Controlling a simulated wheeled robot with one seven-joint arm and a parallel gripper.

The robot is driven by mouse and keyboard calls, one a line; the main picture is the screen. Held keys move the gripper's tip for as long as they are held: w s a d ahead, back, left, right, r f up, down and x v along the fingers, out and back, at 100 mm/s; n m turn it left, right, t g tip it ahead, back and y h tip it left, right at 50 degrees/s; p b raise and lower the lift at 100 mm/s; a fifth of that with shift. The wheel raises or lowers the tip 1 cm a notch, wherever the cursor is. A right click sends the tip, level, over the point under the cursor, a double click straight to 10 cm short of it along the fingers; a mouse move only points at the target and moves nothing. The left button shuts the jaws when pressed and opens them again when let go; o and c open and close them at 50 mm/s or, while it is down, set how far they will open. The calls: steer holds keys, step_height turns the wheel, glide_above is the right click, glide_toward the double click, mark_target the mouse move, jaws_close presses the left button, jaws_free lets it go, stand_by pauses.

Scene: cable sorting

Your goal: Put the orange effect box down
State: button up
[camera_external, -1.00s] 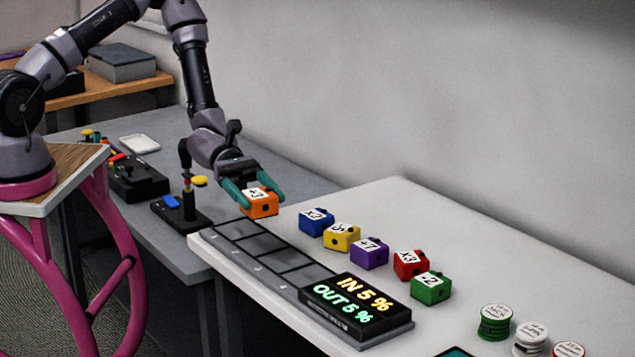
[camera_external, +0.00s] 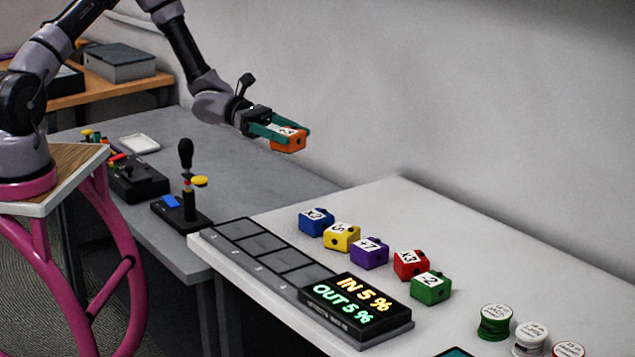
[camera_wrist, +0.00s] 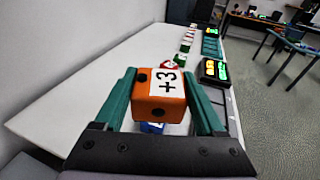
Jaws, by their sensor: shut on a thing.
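The orange effect box (camera_external: 288,142) has a white "+3" label and is held in the air by my gripper (camera_external: 283,133), above the far left part of the white table. In the wrist view the orange box (camera_wrist: 160,97) sits between the two green fingers of my gripper (camera_wrist: 163,100), which are shut on it. The slot tray (camera_external: 262,241) with several numbered slots lies on the table below and its slots are empty. A display (camera_external: 355,301) reading "IN 5 %" and "OUT 5 %" stands at the tray's right end.
A row of blue (camera_external: 316,222), yellow (camera_external: 341,237), purple (camera_external: 369,253), red (camera_external: 410,264) and green (camera_external: 431,288) boxes stands behind the tray. Spools (camera_external: 495,322) stand at the front right. A joystick unit (camera_external: 182,213) is on the grey table (camera_external: 240,160). The table near the wall is clear.

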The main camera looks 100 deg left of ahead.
steer(key=s+a+n+t+y, duration=0.1)
steer(key=s+a+y, duration=0.15)
steer(key=a, duration=0.55)
steer(key=s+a+n+t+y, duration=0.15)
steer(key=s+a, duration=0.25)
steer(key=a, duration=0.5)
steer(key=n+y, duration=0.3)
steer(key=y, duration=0.1)
glide_above(245, 205)
step_height(245, 205, down, 20)
steer(key=r, duration=0.1)
steer(key=shift+g, duration=0.35)
steer(key=shift+w+a+f, duration=0.1)
steer(key=shift+f, duration=3.75)
steer(key=shift+f, duration=0.2)
steer(key=shift+f, duration=0.25)
